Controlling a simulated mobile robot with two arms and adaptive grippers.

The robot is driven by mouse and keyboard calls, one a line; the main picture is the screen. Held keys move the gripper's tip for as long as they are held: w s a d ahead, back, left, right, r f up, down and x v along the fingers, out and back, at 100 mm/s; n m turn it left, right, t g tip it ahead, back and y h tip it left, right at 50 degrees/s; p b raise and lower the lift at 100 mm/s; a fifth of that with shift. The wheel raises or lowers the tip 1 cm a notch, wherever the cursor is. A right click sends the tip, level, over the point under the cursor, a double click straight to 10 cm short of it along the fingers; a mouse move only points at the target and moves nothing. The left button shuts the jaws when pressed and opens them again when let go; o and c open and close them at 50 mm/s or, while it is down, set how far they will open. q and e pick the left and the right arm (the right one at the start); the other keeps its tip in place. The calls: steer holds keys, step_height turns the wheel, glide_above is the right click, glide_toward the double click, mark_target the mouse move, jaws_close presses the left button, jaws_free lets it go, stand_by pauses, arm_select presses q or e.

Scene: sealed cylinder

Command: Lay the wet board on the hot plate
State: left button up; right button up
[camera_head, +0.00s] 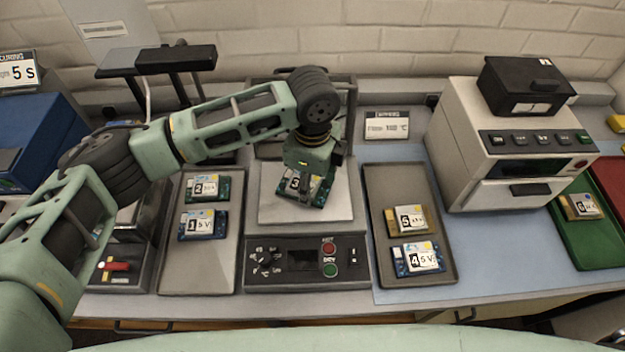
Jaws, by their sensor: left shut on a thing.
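A green board with a label marked 3 (295,184) is over the pale top of the hot plate (280,208). The hot plate has a dark control panel in front with a red and a green button. My left gripper (315,187) points down and is shut on this board, covering part of it. I cannot tell whether the board touches the plate or hangs just above it. Whether it is wet does not show. My right gripper is out of view.
A left tray (208,262) holds boards 2 (205,189) and 1 (203,224). A white oven-like machine (500,150) stands right, beside a green tray (583,240). Blue bench is clear between them.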

mark_target(313, 184)
arm_select(q)
steer(key=o, duration=1.2)
step_height(313, 184, up, 12)
steer(key=b, duration=0.3)
steer(key=shift+r, duration=0.15)
